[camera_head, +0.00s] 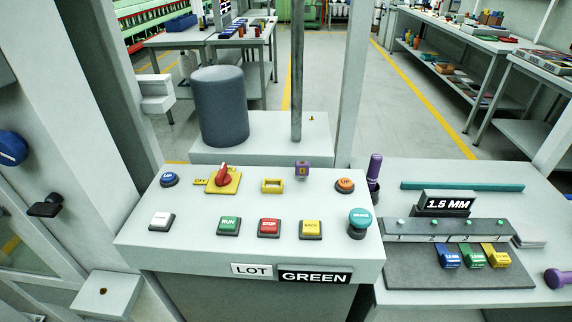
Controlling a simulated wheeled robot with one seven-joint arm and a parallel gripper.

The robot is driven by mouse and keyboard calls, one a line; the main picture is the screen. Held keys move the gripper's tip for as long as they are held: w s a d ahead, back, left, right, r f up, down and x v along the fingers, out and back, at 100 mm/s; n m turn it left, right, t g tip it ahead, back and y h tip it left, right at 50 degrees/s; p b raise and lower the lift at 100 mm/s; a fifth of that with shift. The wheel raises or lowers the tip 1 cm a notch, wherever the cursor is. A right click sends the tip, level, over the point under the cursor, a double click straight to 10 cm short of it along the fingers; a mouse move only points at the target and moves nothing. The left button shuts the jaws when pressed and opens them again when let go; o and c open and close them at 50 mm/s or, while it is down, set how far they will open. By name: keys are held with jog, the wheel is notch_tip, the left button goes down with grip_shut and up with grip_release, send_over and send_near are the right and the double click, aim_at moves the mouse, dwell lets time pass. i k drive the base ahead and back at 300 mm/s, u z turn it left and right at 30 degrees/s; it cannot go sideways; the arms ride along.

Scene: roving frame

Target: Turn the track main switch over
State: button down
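A red rotary switch (223,175) sits on a yellow plate (228,186) at the upper left of the pale control panel (190,252). A small yellow label (200,182), which seems to read OFF, is just left of the plate. The knob is raised and tilted on the plate; its exact pointing direction is hard to tell. My gripper is not visible in the head view, and nothing touches the switch.
A dark cylinder (220,106) and a thin post (297,70) stand behind the panel.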

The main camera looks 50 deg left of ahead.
aim_at(223, 178)
jog(key=z, duration=0.1)
jog(key=k, duration=1.1)
jog(key=u, duration=1.75)
jog(key=i, duration=1.05)
jog(key=u, duration=1)
